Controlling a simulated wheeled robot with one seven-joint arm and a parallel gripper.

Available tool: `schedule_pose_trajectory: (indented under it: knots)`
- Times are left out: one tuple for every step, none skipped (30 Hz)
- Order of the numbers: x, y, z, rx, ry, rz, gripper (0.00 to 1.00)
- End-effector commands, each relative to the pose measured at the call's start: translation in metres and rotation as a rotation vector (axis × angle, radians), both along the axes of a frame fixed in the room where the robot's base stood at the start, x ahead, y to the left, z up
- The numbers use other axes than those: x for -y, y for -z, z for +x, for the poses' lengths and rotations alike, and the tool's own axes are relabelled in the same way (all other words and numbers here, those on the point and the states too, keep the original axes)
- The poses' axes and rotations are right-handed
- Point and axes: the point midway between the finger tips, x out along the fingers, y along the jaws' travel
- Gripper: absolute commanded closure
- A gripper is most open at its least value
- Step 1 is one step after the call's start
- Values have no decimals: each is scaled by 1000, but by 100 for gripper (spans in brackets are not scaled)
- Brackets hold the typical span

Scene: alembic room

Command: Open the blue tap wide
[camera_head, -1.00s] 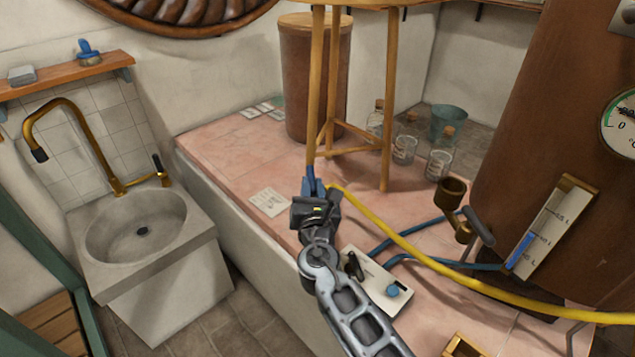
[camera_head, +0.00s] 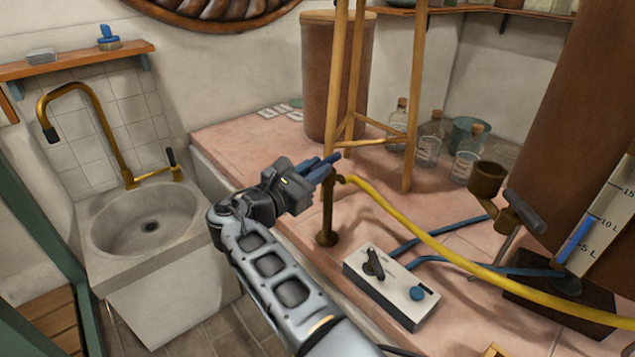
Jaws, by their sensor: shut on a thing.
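The blue tap handle (camera_head: 326,162) sits at the top of a brass standpipe (camera_head: 327,218) on the pink tiled ledge. A yellow hose runs off to the right from the tap. My gripper (camera_head: 303,181) reaches in from the lower left and is shut on the blue handle. Blue shows beyond the fingers, pointing to the right and slightly up. The jaws hide part of the handle and its joint with the pipe.
A white control box (camera_head: 393,284) with a black lever and blue knob stands close to the right of my arm. A wooden stool (camera_head: 413,110) stands behind the tap. Glass bottles (camera_head: 430,140) and a copper vessel (camera_head: 570,130) are farther right. A stone sink (camera_head: 145,225) is at left.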

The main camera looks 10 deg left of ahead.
Motion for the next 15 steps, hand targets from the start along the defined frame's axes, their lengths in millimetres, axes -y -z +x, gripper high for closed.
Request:
schedule_pose_trajectory:
  knots:
    - [-1, 1, 2, 2, 8, 2, 100]
    - [-1, 1, 2, 0, 14, 2, 100]
    - [-1, 0, 2, 1, 20, 2, 100]
    - [-1, 0, 2, 1, 25, 3, 100]
    - [-1, 0, 2, 1, 28, 3, 100]
    - [-1, -1, 2, 1, 33, 3, 100]
    - [-1, -1, 2, 1, 35, 3, 100]
    - [-1, -2, 2, 1, 35, 3, 100]
    - [-1, -2, 2, 1, 37, 3, 100]
    - [-1, -2, 2, 1, 38, 3, 100]
    - [-1, -2, 2, 1, 38, 2, 100]
    - [-1, -2, 2, 1, 38, 2, 100]
    - [-1, -2, 2, 1, 38, 2, 100]
    - [-1, -2, 2, 1, 38, 3, 100]
    - [-1, -2, 2, 1, 38, 3, 100]
